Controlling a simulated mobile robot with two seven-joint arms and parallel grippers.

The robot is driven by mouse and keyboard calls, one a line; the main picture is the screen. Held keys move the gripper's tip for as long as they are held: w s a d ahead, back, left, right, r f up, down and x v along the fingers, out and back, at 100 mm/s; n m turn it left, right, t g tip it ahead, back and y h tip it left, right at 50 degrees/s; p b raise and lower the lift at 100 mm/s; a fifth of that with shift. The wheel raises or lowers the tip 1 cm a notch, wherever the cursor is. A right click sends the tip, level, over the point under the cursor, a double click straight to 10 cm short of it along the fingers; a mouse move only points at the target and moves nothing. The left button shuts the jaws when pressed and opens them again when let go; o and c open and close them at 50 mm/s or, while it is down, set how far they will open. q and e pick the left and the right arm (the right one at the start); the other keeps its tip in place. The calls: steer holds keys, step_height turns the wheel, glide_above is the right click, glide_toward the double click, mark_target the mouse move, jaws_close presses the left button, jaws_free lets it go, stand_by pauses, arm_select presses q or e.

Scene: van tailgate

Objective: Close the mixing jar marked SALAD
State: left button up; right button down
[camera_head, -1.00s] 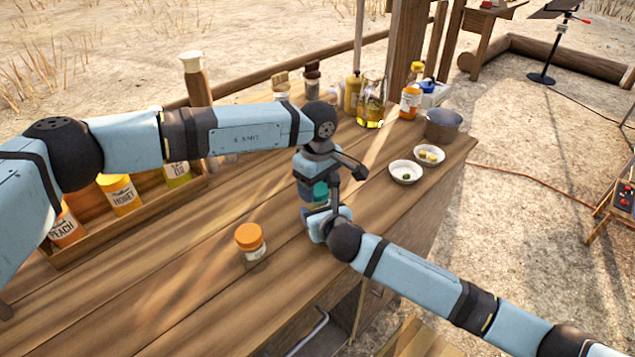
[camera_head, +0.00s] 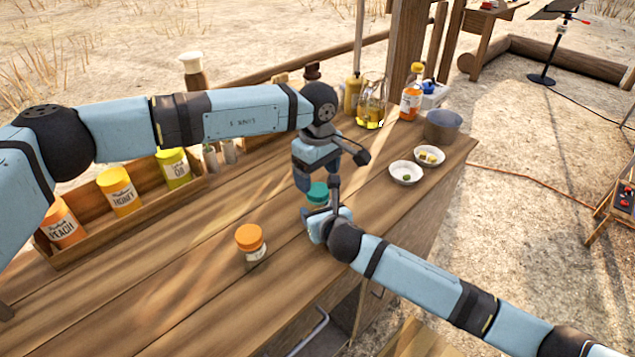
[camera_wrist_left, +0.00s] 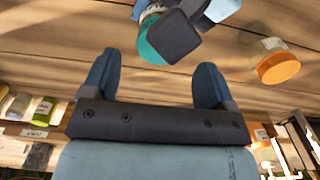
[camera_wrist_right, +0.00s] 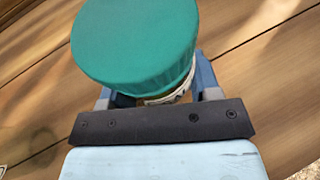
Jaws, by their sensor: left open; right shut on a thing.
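A jar with a teal lid (camera_head: 317,194) stands on the wooden worktop. The lid shows in the left wrist view (camera_wrist_left: 152,46) and large in the right wrist view (camera_wrist_right: 135,40), sitting on top of the jar. My right gripper (camera_head: 322,224) is shut on the jar's body (camera_wrist_right: 170,95) below the lid. My left gripper (camera_head: 308,182) is open and empty, above and behind the lid, clear of it; its two spread fingers show in the left wrist view (camera_wrist_left: 156,72). No SALAD marking is readable; most of the jar is hidden by my right gripper.
An orange-lidded jar (camera_head: 251,243) stands left of my right gripper. A wooden rack (camera_head: 140,222) holds PEACH, HONEY and OIL jars. Two white bowls, the nearer one (camera_head: 406,173) included, and a metal pot (camera_head: 442,126) are right. A glass jug (camera_head: 370,102) and bottle (camera_head: 411,95) stand behind.

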arm_select(q)
steer(key=shift+r, duration=0.4)
steer(key=o, duration=0.4)
step_height(320, 180, up, 12)
stand_by(0.3)
arm_select(e)
steer(key=shift+c, duration=1.2)
jaws_free()
arm_select(q)
steer(key=shift+r+p, duration=0.8)
arm_select(e)
steer(key=v, duration=1.3)
steer(key=shift+s+d+r, duration=0.2)
steer(key=shift+s+d, duration=0.05)
steer(key=shift+s, duration=0.05)
